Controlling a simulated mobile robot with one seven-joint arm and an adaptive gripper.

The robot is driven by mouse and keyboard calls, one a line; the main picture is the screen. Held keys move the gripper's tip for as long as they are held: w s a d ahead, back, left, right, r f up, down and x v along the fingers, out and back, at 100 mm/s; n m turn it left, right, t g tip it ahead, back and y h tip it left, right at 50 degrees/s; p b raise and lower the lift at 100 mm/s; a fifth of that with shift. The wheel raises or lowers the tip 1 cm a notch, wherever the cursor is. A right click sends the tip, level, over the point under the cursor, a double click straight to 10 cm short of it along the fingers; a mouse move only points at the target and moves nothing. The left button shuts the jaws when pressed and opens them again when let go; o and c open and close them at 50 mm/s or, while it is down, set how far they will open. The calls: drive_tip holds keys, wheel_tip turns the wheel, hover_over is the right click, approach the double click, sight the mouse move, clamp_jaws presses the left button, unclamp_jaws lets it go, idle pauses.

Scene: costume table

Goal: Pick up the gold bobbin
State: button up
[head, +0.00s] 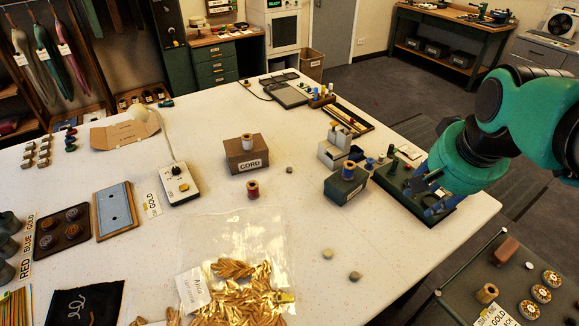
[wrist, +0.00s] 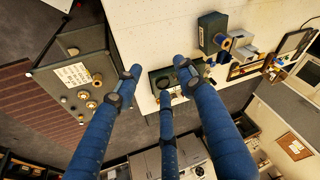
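A gold-tan bobbin (head: 487,293) stands on the dark side cart at the lower right, beside a card that reads GOLD. A similar tan bobbin (head: 247,141) stands on the brown CORD box (head: 246,156); the colours are hard to tell apart. A bobbin (head: 348,169) with blue at its base is on the green box, and a red one (head: 253,189) stands on the table. My gripper (head: 427,193) is over the dark green tray at the table's right edge, apart from these bobbins. In the wrist view its blue fingers (wrist: 158,72) are spread, with nothing between them.
The cart (wrist: 60,95) also holds a reddish-brown block (head: 506,251) and several patterned discs (head: 541,294). A floor gap separates cart and table. On the white table (head: 330,240), a bag of gold leaves (head: 240,285) lies in front; the right front area is mostly clear.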

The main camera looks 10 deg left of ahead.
drive_tip(key=w+a+r+m+g+p, duration=0.1)
drive_tip(key=w+a+r+p, duration=0.2)
drive_tip(key=w, duration=0.5)
drive_tip(key=w+a+m+p, duration=0.1)
drive_tip(key=w+a+p, duration=0.2)
drive_tip(key=w+a, duration=0.3)
drive_tip(key=m+g+p, duration=0.3)
drive_tip(key=m+p, duration=0.2)
drive_tip(key=p, duration=1)
hover_over(289, 172)
wheel_tip(289, 172, down, 22)
drive_tip(key=shift+w+a, duration=0.25)
drive_tip(key=shift+w, duration=0.15)
drive_tip(key=shift+f, duration=0.15)
drive_tip(key=shift+f+p, duration=0.35)
drive_tip(key=shift+f, duration=3.85)
drive_tip(key=shift+w+d+f+p, duration=0.1)
drive_tip(key=shift+f+p, duration=0.5)
drive_tip(key=shift+f, duration=2)
